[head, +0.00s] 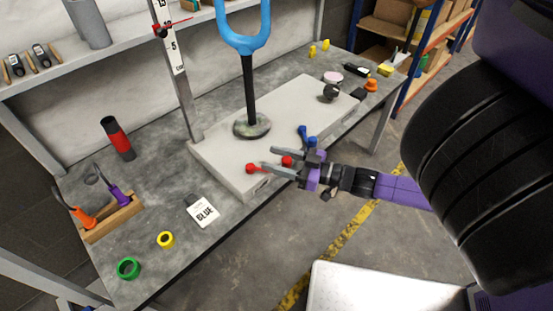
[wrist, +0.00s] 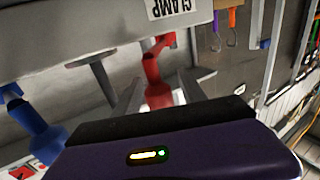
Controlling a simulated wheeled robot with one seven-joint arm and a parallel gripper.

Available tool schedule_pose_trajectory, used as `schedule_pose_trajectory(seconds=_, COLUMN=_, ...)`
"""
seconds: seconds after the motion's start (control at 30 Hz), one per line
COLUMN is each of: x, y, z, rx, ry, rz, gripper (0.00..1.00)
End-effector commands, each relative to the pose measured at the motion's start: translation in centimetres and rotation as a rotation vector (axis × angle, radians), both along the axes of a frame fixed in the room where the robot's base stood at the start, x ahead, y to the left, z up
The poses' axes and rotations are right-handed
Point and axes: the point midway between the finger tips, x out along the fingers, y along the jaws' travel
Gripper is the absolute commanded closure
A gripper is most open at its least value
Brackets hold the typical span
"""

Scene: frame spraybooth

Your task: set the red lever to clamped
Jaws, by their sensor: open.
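The red lever (head: 252,168) is on the front edge of the pale base plate, with a second red part (head: 287,160) seen between my gripper's fingers. In the wrist view the red lever (wrist: 155,72) runs from its pivot by the upside-down CLAMP label (wrist: 170,8) to a thicker grip. My gripper (head: 283,159) is open, with one finger on each side of that grip in the wrist view. I cannot tell whether either finger touches it. The lower end of the grip is hidden behind my gripper body.
A blue lever (head: 305,135) is close beside my gripper; it also shows in the wrist view (wrist: 38,130). A blue fork on a dark post (head: 249,90) stands on the base plate (head: 225,150). A BLUE tag (head: 202,212) and tape rolls lie on the bench at left.

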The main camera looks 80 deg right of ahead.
Motion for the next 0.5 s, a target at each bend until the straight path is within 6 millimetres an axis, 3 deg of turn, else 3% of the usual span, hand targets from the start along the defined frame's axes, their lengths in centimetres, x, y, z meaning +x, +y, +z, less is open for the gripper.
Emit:
schedule_pose_trajectory(seconds=0.1, x=-0.02, y=0.0, z=0.0, rx=0.0, ry=0.0, rz=0.0, gripper=0.53)
schedule_pose_trajectory(seconds=0.33, x=-0.05, y=0.01, z=-0.01, rx=0.0, ry=0.0, rz=0.0, gripper=0.98)
schedule_pose_trajectory(seconds=0.5, x=-0.06, y=0.01, z=-0.02, rx=0.0, ry=0.001, rz=0.0, gripper=1.0)
